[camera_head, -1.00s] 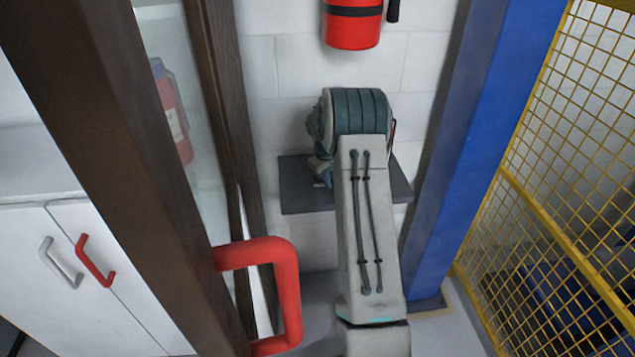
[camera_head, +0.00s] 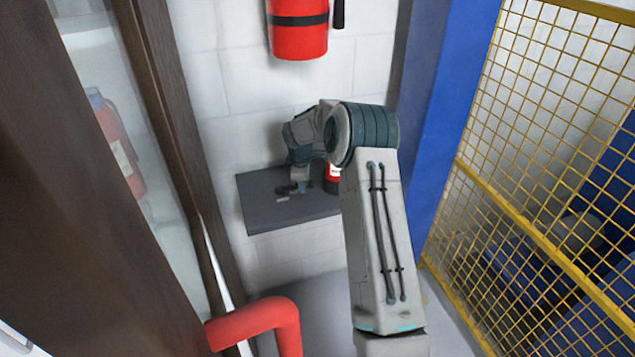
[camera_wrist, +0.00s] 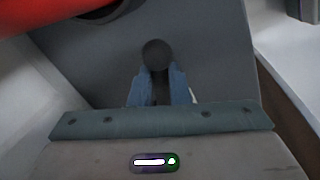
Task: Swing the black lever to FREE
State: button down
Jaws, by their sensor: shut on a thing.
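The black lever (camera_wrist: 156,56) shows in the wrist view as a dark round knob with a short stem, above a dark grey plate (camera_wrist: 105,65). My gripper (camera_wrist: 158,82) has its blue fingers shut on the stem, one on each side, just below the knob. In the head view my gripper (camera_head: 302,180) is small at the dark grey shelf (camera_head: 270,215) on the wall, with the dark lever end beside it. The lever's pivot is hidden, and no FREE marking can be read.
A red item with a white label (camera_head: 332,178) stands on the shelf, partly behind my arm. A fire extinguisher (camera_head: 298,30) hangs above. A brown door frame with a red handle (camera_head: 262,318) is at left; a blue post (camera_head: 445,120) and yellow mesh (camera_head: 540,120) are at right.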

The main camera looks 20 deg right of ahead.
jog(key=shift+w, duration=0.1)
dwell(0.3)
jog(key=c, duration=1.4)
grip_release()
jog(key=shift+o, duration=0.2)
notch_tip(320, 180, up, 14)
jog(key=s, duration=0.2)
jog(key=shift+s+a+f+b, duration=0.15)
jog(key=shift+s+a+b, duration=0.1)
jog(key=shift+a+b, duration=0.2)
